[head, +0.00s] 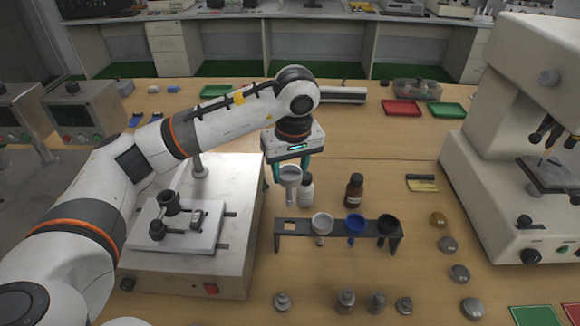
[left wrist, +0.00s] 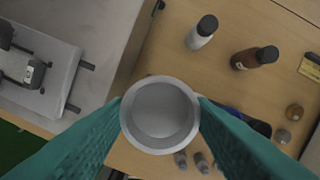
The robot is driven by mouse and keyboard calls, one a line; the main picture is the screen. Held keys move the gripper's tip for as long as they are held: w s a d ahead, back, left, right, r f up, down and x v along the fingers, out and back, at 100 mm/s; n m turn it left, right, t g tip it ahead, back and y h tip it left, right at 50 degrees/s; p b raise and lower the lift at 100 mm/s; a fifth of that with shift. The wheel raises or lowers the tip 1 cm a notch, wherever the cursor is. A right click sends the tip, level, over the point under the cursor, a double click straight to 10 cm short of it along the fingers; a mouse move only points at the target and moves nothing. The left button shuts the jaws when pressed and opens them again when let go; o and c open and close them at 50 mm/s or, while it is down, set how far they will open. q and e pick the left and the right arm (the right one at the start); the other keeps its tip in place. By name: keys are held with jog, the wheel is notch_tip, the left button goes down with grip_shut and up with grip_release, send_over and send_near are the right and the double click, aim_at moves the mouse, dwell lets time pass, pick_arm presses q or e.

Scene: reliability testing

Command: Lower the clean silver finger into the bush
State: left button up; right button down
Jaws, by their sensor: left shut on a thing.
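My left gripper (head: 291,172) is shut on a silver cup-shaped piece with a narrow stem (head: 290,185). It holds the piece upright above the table, just behind the left end of a dark rack. In the left wrist view the piece's round, hollow top (left wrist: 160,115) sits between the teal fingers (left wrist: 160,112) and looks clean. The rack (head: 265,235) has an empty square opening at its left. White (head: 322,223), blue (head: 354,224) and black (head: 388,226) cups stand in it. A black cylindrical holder (head: 170,203), possibly the bush, stands on the left machine's plate. My right gripper is not in view.
A white bottle (head: 306,189) stands close behind the held piece, and a brown bottle (head: 355,189) is to its right. Several metal weights (head: 346,301) lie in front of the rack. A large white instrument (head: 500,130) bounds the right side.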

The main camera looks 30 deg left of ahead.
aim_at(290, 206)
pick_arm(q)
jog(key=shift+f+b, duration=2.45)
jog(key=shift+f, duration=0.6)
